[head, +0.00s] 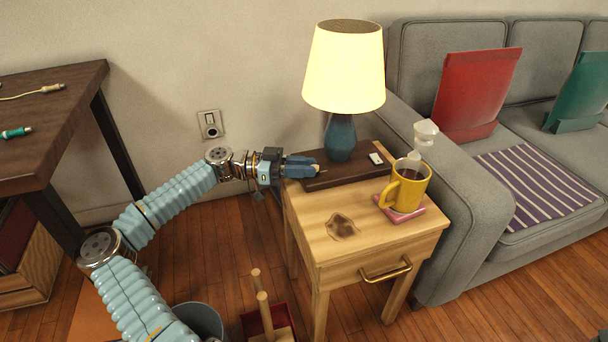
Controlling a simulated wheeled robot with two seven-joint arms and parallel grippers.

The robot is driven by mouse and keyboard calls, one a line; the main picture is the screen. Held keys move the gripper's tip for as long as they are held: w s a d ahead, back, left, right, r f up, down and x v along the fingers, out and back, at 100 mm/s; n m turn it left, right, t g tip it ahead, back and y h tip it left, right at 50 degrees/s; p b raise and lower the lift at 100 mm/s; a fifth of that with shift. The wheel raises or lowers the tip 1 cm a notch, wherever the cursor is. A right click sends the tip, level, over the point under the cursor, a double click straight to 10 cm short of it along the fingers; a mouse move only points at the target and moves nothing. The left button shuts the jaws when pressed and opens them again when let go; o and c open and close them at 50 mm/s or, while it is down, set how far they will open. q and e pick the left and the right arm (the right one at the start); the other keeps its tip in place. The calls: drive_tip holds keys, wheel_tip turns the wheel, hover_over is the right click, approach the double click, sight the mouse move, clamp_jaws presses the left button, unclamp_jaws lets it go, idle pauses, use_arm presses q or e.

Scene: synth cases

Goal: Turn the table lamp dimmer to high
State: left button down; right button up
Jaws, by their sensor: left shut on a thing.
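The table lamp (341,135) has a lit cream shade and a blue base. It stands on a dark wooden board (345,174) at the back of the side table. My left gripper (318,168) reaches in from the left at the board's left end. Its blue fingers are shut on a small tan part, which looks like the dimmer knob (316,169); the fingers hide most of it, so its setting cannot be read. A small white piece (376,158) lies on the board right of the lamp. My right gripper is not in view.
A yellow mug (408,184) of dark drink sits on a pink coaster (402,213) on the wooden side table (380,244), near a brown stain (342,227). A grey sofa (452,200) stands close on the right. A wall socket (210,124) is behind my arm.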

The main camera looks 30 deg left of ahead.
use_arm(q)
drive_tip(key=shift+w+a+m+g+h+b, duration=0.15)
drive_tip(key=shift+m+g+h+b, duration=0.5)
drive_tip(key=shift+g, duration=0.75)
drive_tip(key=shift+w+m, duration=0.1)
drive_tip(key=shift+m, duration=0.25)
drive_tip(key=c, duration=1.2)
unclamp_jaws()
drive_tip(key=v, duration=1.3)
drive_tip(key=shift+a, duration=0.35)
